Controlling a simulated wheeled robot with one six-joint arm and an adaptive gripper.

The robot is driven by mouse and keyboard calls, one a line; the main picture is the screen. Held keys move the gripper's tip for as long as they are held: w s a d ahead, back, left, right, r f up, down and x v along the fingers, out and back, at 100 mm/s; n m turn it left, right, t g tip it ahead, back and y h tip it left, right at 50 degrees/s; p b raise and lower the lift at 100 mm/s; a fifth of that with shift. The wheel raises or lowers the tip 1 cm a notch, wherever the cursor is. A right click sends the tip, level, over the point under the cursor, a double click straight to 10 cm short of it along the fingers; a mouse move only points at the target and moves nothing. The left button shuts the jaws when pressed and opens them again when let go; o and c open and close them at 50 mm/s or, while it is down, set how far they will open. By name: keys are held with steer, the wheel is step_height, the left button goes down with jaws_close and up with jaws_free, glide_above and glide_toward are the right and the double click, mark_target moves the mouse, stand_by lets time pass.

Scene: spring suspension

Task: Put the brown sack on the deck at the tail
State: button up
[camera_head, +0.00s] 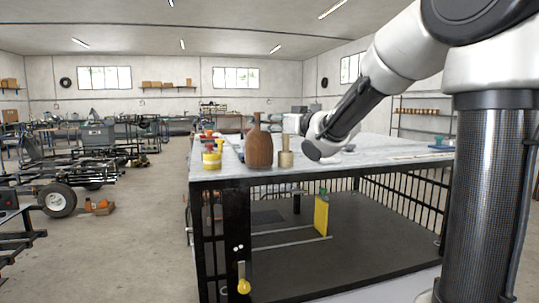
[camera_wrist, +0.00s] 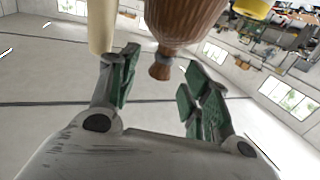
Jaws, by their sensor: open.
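The brown sack (camera_head: 258,149) stands upright near the left front of the bench top, its narrow neck up. In the wrist view the sack (camera_wrist: 187,20) hangs inverted at the top, its tied neck pointing between my fingers. My gripper (camera_wrist: 160,72) is open, with green-padded fingers on either side of the neck. I see no contact with the sack. In the head view my wrist is right of the sack and the fingers cannot be made out. I cannot tell which surface is the deck.
A tan cylindrical piece (camera_head: 285,158) stands close right of the sack; it also shows beside my left finger (camera_wrist: 102,25). A yellow container (camera_head: 212,158) stands to the left. The bench top (camera_head: 375,151) has bare room on the right. A yellow plate (camera_head: 321,215) stands below.

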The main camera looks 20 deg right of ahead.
mark_target(259, 118)
steer(key=x, duration=0.7)
steer(key=shift+w+a+r, duration=0.2)
steer(key=shift+a+r, duration=0.15)
steer(key=shift+a, duration=0.1)
steer(key=shift+c, duration=0.2)
jaws_close()
